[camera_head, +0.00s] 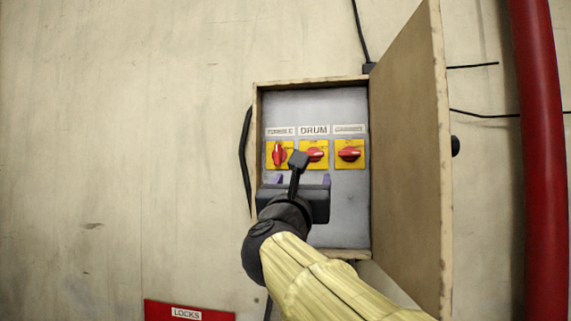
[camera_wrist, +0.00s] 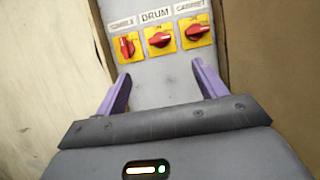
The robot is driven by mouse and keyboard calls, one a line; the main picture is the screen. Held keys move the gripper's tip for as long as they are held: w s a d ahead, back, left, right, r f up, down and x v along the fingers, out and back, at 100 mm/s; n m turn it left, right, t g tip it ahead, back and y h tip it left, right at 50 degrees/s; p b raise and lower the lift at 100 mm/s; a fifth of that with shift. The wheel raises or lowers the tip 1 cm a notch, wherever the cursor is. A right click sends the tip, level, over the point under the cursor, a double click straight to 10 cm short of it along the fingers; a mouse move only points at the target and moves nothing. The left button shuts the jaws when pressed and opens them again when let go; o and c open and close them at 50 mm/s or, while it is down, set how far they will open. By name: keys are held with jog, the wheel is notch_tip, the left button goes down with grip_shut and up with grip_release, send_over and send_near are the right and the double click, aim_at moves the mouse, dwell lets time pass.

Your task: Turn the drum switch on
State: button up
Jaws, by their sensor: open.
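The drum switch (camera_head: 316,154) is a red knob on a yellow plate, in the middle of three switches under the label "DRUM" (camera_head: 314,130). Its knob lies about horizontal. It also shows in the wrist view (camera_wrist: 160,40), beyond the fingertips. My gripper (camera_head: 303,180) is in front of the panel, just below the switches, with purple fingers. In the wrist view my gripper (camera_wrist: 156,80) is open and empty, its fingers spread wide and apart from the knob. In the head view part of my wrist covers the left edge of the drum switch plate.
The left switch (camera_head: 278,155) has an upright knob; the right switch (camera_head: 350,154) has a horizontal one. The switch box (camera_head: 372,228) has a door (camera_head: 408,150) standing open at the right. A red pipe (camera_head: 545,160) runs down the wall farther right. A red "LOCKS" box (camera_head: 188,312) is at lower left.

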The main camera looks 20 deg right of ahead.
aim_at(312, 154)
jog(key=shift+w, duration=0.1)
jog(key=p+x, duration=0.8)
jog(key=x, duration=0.8)
jog(key=shift+w+r+p, duration=0.1)
jog(key=shift+p, duration=0.2)
jog(key=shift+w+d, duration=0.4)
jog(key=shift+w, duration=0.1)
jog(key=c, duration=1)
